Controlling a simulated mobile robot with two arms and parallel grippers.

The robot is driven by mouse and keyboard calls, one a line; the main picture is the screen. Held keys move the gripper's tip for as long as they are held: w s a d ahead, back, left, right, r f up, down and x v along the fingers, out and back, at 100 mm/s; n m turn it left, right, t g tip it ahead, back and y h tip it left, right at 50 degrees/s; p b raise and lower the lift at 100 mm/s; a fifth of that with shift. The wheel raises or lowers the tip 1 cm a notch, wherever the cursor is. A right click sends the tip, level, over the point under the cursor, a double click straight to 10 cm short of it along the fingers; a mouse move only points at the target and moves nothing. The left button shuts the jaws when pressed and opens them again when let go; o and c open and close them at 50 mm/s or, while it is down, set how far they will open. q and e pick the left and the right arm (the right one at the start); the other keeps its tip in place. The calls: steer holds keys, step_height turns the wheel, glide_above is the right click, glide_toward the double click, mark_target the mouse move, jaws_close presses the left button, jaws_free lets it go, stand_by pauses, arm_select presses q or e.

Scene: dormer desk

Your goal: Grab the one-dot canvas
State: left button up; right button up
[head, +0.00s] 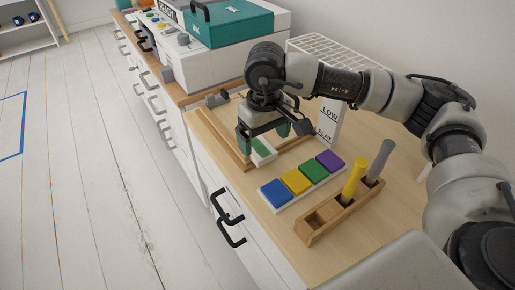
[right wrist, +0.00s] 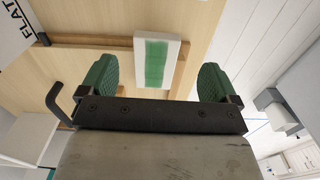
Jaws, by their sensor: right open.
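A small white canvas (head: 262,155) with a green painted patch lies by the wooden rails on the desk, below my right gripper. It also shows in the right wrist view (right wrist: 172,68), its green patch facing the camera. I cannot make out any dot on it. My right gripper (head: 267,136) is open, its two green fingers on either side of the canvas. In the right wrist view the gripper (right wrist: 158,80) shows a gap between each finger and the canvas. My left gripper is not in view.
Blue, yellow, green and purple blocks (head: 297,181) sit on a strip in front. A wooden rack (head: 316,222) holds a yellow and a grey cylinder. A teal case (head: 235,25) lies farther back.

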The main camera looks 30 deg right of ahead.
mark_target(266, 154)
steer(key=f, duration=0.3)
steer(key=shift+s+d+f, duration=0.15)
steer(key=shift+d+f, duration=0.1)
steer(key=shift+f, duration=0.75)
steer(key=shift+c, duration=0.4)
steer(key=c, duration=0.9)
steer(key=shift+r, duration=0.1)
steer(key=shift+c, duration=0.2)
